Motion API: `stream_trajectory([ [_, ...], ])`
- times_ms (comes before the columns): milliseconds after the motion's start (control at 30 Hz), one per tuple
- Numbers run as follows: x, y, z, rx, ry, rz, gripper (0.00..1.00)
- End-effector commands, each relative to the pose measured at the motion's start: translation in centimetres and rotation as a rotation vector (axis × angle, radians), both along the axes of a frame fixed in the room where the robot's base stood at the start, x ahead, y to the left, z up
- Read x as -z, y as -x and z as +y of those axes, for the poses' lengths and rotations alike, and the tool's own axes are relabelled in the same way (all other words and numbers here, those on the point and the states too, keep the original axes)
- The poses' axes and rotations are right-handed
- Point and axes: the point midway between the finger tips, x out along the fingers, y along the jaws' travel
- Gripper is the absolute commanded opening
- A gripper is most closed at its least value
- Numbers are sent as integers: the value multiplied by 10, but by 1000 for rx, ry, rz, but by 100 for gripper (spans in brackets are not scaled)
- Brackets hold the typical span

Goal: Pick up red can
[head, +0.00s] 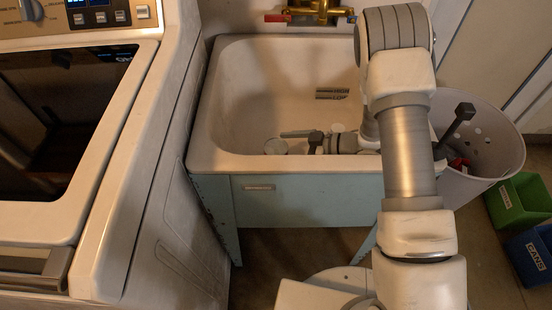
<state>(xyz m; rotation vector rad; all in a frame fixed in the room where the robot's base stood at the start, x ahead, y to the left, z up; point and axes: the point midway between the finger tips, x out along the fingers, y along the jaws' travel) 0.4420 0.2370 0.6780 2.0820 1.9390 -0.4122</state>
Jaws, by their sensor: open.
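No can that I can clearly make out as red shows in the sink. A small red item (459,163) is partly visible inside the white bin to the right of the sink; my arm hides part of it, and I cannot tell whether it is a can. My gripper (298,141) is low inside the white sink (240,95), near its front wall, pointing left. It is open. A small pale round object (275,146) sits just left of the fingers, partly hidden by the sink's front rim. I cannot tell whether it is a can top or touches the gripper.
A white washing machine (150,120) stands close on the left. A brass tap (315,10) with a red handle is behind the sink. The white bin (505,150) stands at right, with a green bin (520,205) and a blue bin labelled CANS (532,255) on the floor.

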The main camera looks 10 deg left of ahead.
Motion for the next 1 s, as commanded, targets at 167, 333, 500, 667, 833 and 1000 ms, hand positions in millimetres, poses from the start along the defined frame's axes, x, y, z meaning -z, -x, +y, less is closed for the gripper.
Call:
stream_trajectory([
  [167,13,-1,26,-4,1,0,100],
  [333,21,-3,48,-3,0,-1,100],
  [500,23,-4,56,1,0,0,100],
  [667,22,-4,55,1,0,0,100],
  [833,22,-4,55,1,0,0,71],
  [1000,22,-4,55,1,0,0,41],
])
